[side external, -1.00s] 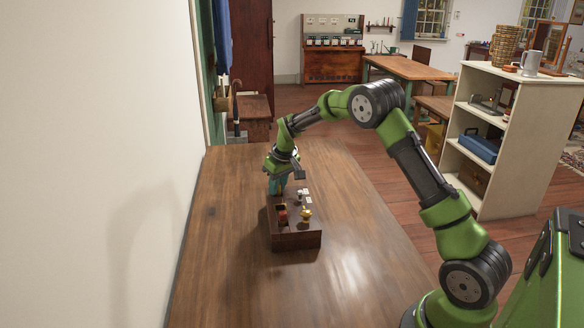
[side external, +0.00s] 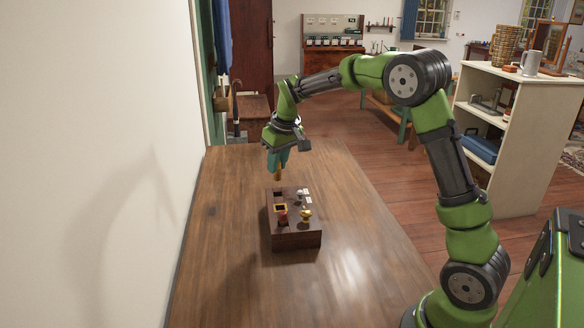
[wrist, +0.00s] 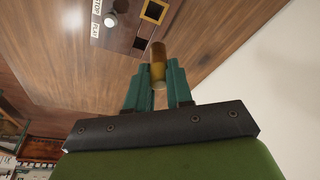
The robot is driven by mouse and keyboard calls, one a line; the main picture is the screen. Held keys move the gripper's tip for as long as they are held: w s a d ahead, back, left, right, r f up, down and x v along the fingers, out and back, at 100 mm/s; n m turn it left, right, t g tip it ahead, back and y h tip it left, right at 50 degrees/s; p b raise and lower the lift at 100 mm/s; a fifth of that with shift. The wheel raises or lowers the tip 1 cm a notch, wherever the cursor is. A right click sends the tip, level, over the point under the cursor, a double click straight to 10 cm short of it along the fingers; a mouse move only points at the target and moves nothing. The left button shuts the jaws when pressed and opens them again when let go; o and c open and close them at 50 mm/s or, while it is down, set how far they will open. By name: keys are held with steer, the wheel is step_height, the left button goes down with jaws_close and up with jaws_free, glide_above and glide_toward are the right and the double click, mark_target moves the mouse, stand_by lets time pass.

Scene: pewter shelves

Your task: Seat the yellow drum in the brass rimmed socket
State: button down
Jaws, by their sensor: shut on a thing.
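My gripper (side external: 279,164) is shut on a brownish-yellow cylinder, the yellow drum (side external: 278,174), and holds it above the far end of a dark wooden block. In the wrist view the drum (wrist: 158,58) sits between the teal fingers (wrist: 158,85), its lower end pointing toward the block. The brass rimmed socket (side external: 281,208) is a square opening in the block's top. It also shows in the wrist view (wrist: 155,11), beyond the drum and apart from it. I see nothing in it.
The table around is clear; a white wall (side external: 100,160) stands left.

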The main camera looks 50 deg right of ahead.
mark_target(280, 180)
steer(key=f, duration=0.6)
steer(key=shift+s, duration=0.4)
steer(key=shift+f, duration=2.45)
steer(key=c, duration=1)
jaws_free()
steer(key=shift+f, duration=0.15)
